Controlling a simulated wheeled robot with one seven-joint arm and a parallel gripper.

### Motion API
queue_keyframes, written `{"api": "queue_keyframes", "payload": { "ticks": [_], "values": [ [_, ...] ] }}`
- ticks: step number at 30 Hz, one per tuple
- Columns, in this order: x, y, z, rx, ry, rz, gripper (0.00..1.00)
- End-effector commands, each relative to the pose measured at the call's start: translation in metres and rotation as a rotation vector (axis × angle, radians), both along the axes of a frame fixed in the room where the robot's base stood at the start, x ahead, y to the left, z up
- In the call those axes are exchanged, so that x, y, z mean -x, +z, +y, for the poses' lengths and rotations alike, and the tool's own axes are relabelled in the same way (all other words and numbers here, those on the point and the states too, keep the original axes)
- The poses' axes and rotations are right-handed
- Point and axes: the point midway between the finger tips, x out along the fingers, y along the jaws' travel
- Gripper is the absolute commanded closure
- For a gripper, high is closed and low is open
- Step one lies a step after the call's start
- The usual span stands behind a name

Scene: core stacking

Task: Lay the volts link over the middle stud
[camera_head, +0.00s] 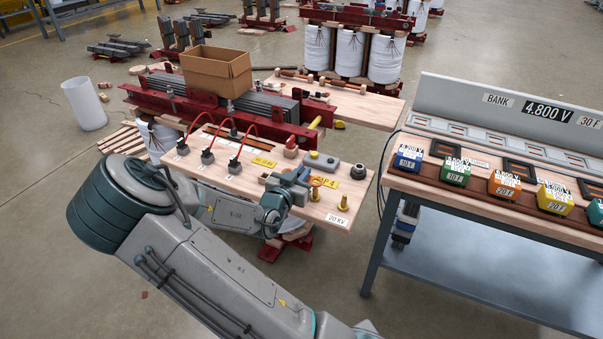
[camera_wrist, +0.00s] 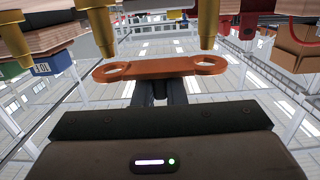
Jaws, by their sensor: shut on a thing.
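The volts link, an orange flat bar with a ring at each end (camera_wrist: 150,68), is in my gripper (camera_wrist: 160,90). The jaws are shut on its middle. In the wrist view two brass studs (camera_wrist: 98,30) (camera_wrist: 207,22) stand beyond the link, near its two rings; neither visibly passes through a ring. In the head view my gripper (camera_head: 292,186) is over the right part of the wooden board (camera_head: 230,178). Brass studs (camera_head: 344,200) (camera_head: 315,193) show just right of it. Which stud is the middle one cannot be told; my gripper hides part of the board.
Black terminals with red leads (camera_head: 207,156) stand on the board's left. A cardboard box (camera_head: 216,68) sits on the core behind. At right a bench (camera_head: 480,205) carries several coloured blocks, one blue (camera_head: 408,158). A white cylinder (camera_head: 84,103) stands on the floor at left.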

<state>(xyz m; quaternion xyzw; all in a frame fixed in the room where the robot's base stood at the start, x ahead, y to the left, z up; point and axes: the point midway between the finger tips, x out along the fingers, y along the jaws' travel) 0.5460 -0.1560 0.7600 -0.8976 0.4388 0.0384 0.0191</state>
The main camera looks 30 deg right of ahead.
Motion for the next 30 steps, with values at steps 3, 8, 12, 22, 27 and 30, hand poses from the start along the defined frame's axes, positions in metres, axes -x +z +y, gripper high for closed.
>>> {"api": "queue_keyframes", "payload": {
  "ticks": [3,8,12,22,27,30],
  "values": [
    [0.0,-0.004,0.0,0.001,0.0,-0.001,1.0],
    [0.0,-0.008,0.0,0.001,0.0,-0.001,1.0],
    [0.0,-0.012,0.0,0.001,0.0,-0.001,1.0],
    [0.0,-0.02,0.0,0.001,0.0,-0.001,1.0],
    [0.0,-0.024,0.0,0.001,0.0,-0.001,1.0],
    [0.0,-0.027,0.0,0.001,0.0,-0.001,1.0]
  ]
}}
